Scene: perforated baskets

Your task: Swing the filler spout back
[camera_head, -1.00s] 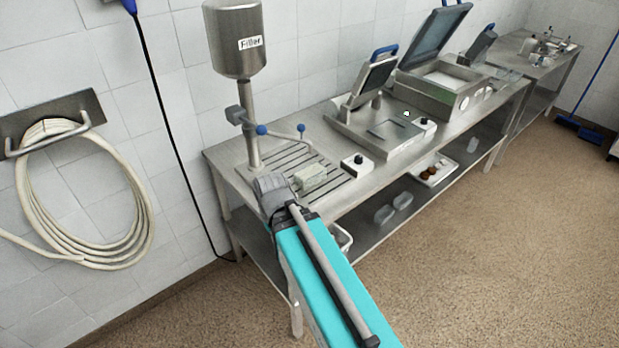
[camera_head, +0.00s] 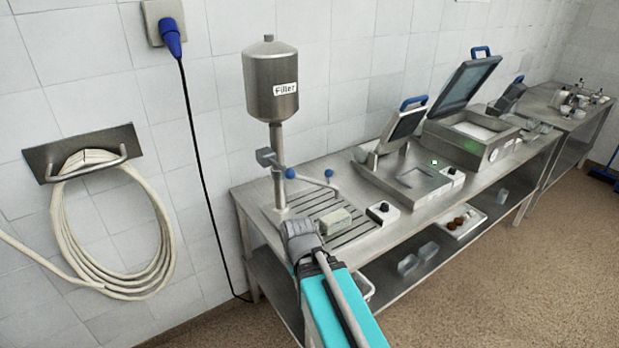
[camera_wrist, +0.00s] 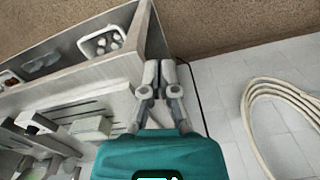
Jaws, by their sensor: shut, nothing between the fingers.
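The filler is a steel tank (camera_head: 271,82) labelled "Filler" on a post (camera_head: 278,185) at the back left of the bench. Its spout arm (camera_head: 309,179) reaches right from the post, over the slatted drain plate (camera_head: 350,236). A blue ball (camera_head: 290,173) sits near the post and another blue ball (camera_head: 329,173) at the arm's outer end. My gripper (camera_head: 300,238) is in front of the post, at the bench's front left edge, apart from the spout. In the wrist view its fingers (camera_wrist: 158,68) are together and empty. I cannot clearly make out the spout there.
A pale block (camera_head: 335,221) lies on the drain plate, right of my gripper. A black-knobbed box (camera_head: 382,213) and an open-lidded machine (camera_head: 402,180) stand further right. A hose coil (camera_head: 110,230) and a cable (camera_head: 205,190) hang on the left wall.

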